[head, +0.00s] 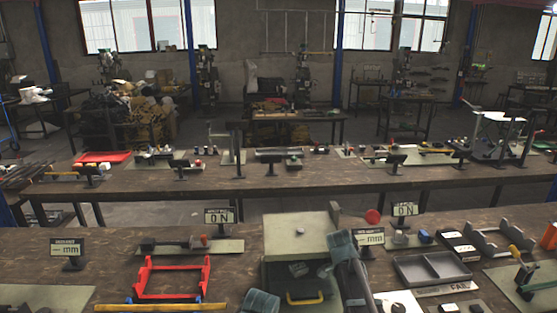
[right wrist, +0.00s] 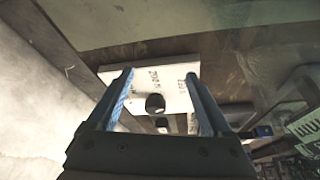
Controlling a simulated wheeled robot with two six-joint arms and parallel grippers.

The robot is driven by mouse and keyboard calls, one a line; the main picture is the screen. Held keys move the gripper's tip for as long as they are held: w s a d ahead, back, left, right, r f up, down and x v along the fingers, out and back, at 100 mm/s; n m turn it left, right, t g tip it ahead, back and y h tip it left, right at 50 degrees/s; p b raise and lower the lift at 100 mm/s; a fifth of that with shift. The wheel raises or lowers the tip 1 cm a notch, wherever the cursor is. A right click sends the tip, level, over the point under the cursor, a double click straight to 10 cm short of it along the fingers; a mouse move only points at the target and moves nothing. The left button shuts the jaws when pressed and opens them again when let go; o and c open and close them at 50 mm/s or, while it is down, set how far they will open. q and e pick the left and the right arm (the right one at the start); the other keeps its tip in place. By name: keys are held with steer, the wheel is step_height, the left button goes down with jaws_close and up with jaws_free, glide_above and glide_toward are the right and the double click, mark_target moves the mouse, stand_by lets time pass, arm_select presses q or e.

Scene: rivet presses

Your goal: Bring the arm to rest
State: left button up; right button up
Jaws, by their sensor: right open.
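My right gripper (right wrist: 158,76) shows in the right wrist view with its two blue fingers spread apart. Nothing is held between them. A white plate with printed marks (right wrist: 150,82) and a small dark rounded piece (right wrist: 155,103) appear beyond the fingers; I cannot tell the distance. In the head view, parts of my own arm rise from the bottom centre, in front of the near bench (head: 190,268). My left gripper is not in view.
A grey box with a pale top (head: 300,238) and yellow handle stands beside my arm. A red frame (head: 172,292) lies to its left. A grey divided tray (head: 432,268) and a lever press (head: 524,276) are on the right. An aisle separates the far bench (head: 220,192).

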mark_target(399, 308)
steer(key=d, duration=0.2)
steer(key=s+d, duration=0.1)
steer(key=d, duration=0.5)
steer(key=shift+s+d, duration=0.25)
steer(key=shift+s, duration=0.15)
steer(key=d, duration=0.1)
steer(key=f+b, duration=0.1)
steer(key=d, duration=0.1)
steer(key=shift+s+d+f, duration=0.15)
steer(key=shift+s+d, duration=0.1)
steer(key=shift+d, duration=0.05)
steer(key=n, duration=0.1)
steer(key=n+t, duration=0.1)
steer(key=n, duration=0.1)
steer(key=shift+s+n+t, duration=0.25)
steer(key=shift+n+t, duration=0.05)
steer(key=n+t, duration=0.1)
steer(key=n, duration=0.2)
steer(key=shift+n, duration=0.3)
steer(key=n+t+y, duration=0.1)
steer(key=n, duration=0.2)
steer(key=shift+d, duration=0.1)
steer(key=shift+n+t+y, duration=0.6)
steer(key=shift+n, duration=1.5)
steer(key=shift+s, duration=0.1)
